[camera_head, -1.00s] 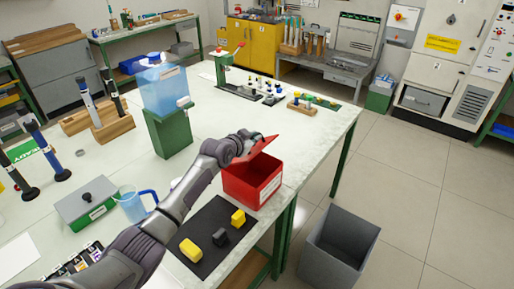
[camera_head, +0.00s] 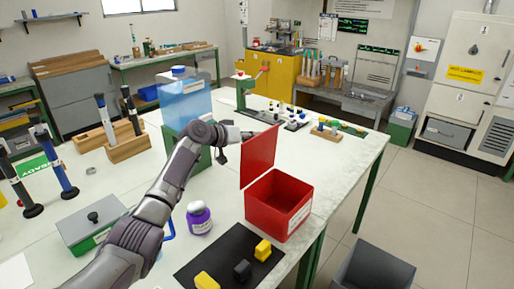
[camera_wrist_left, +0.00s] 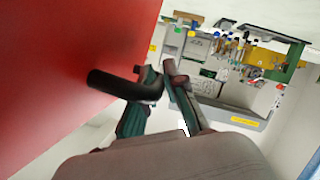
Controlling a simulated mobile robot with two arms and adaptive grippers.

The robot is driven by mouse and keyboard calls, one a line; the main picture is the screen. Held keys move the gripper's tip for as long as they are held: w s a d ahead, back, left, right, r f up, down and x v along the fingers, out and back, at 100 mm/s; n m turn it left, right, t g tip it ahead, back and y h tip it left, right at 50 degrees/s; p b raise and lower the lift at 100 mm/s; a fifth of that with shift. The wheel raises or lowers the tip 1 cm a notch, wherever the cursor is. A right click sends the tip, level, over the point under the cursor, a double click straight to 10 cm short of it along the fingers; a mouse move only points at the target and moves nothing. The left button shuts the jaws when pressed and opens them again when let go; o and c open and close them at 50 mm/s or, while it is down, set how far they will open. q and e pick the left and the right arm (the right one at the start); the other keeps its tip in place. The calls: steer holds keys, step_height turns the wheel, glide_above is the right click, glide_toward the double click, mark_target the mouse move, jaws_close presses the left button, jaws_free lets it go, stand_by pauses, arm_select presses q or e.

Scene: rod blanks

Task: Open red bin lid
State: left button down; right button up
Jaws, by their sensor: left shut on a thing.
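The red bin (camera_head: 285,215) stands on the table near its right edge, its open top and empty-looking inside showing. Its red lid (camera_head: 259,158) stands about upright at the bin's left side. In the left wrist view the lid (camera_wrist_left: 60,65) fills the left side, with a black bent handle (camera_wrist_left: 125,86) sticking out from it. My left gripper (camera_wrist_left: 168,92) is shut on this handle. My right gripper is not in view.
A black mat (camera_head: 225,262) with yellow and dark blocks lies in front of the bin. A purple jar (camera_head: 199,220) stands beside my left arm. A blue clear container (camera_head: 180,100) on a green stand is behind the arm. A grey floor bin (camera_head: 372,268) is at lower right.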

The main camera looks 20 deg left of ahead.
arm_select(q)
steer(key=shift+w+a+f+n+b, duration=0.15)
steer(key=shift+a+n+b, duration=0.05)
steer(key=shift+a+b, duration=0.15)
steer(key=shift+w+a+f+n+b, duration=0.15)
steer(key=shift+a+n+b, duration=0.1)
steer(key=shift+a, duration=0.1)
steer(key=shift+h, duration=0.3)
steer(key=c, duration=1.5)
jaws_free()
steer(key=v, duration=1.2)
steer(key=shift+r, duration=0.1)
